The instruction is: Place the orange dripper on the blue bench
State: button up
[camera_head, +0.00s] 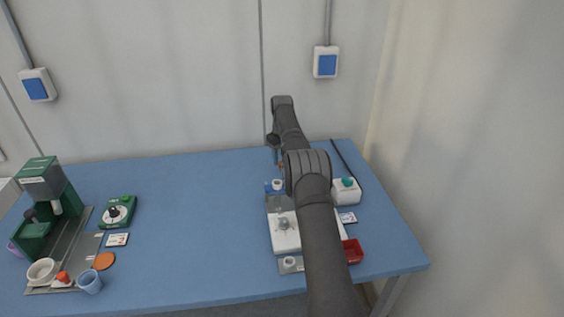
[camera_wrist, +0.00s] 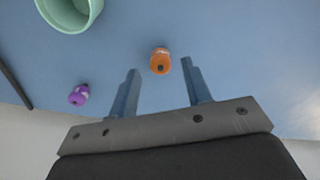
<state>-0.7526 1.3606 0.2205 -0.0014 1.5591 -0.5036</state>
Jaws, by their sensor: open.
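The orange dripper (camera_wrist: 160,62) shows in the wrist view as a small round orange piece with a dark spot. It appears between and slightly beyond my open fingertips, with a gap on each side. I cannot tell whether it touches the blue bench (camera_head: 200,220), which also fills the wrist view's background (camera_wrist: 245,45). My gripper (camera_wrist: 160,68) is open and empty. In the head view my gripper is over the back right of the bench, mostly hidden by my arm, and the dripper is hardly visible there.
A purple piece (camera_wrist: 78,96) and a mint-green cup (camera_wrist: 68,18) lie near the dripper. A white box with a teal top (camera_head: 346,191), a red tray (camera_head: 352,251) and a grey tray holding a white device (camera_head: 284,232) are near my arm. The bench's middle is clear.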

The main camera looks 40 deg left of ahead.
notch_tip(320, 180, up, 5)
dwell(0.3)
jog(key=shift+f, duration=0.1)
notch_tip(320, 180, down, 8)
notch_tip(320, 180, up, 4)
jog(key=shift+r, duration=0.25)
jog(key=shift+w+d+r, duration=0.1)
jog(key=shift+d+r, duration=0.25)
jog(key=shift+d, duration=0.05)
jog(key=shift+a+f, duration=0.1)
